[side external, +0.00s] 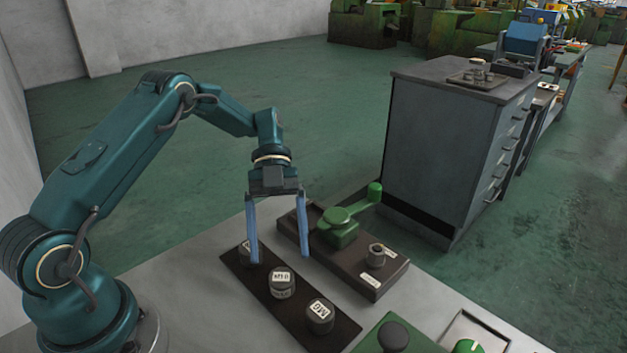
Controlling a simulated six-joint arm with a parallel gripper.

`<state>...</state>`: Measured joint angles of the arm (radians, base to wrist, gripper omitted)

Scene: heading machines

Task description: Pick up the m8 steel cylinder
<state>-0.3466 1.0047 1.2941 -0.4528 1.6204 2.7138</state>
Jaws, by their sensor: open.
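Three short grey steel cylinders stand in a row on a dark strip (268,300) on the bench. The far cylinder (243,253) is partly hidden by my gripper's left finger. The middle cylinder (283,289) and the near cylinder (320,322) show in full.
A brown base (386,286) with a green lever device (340,232) and a small round metal part (376,256) lies right of the strip. A green block with a dark knob (393,335) is at the front. A grey cabinet (440,150) stands behind the bench.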

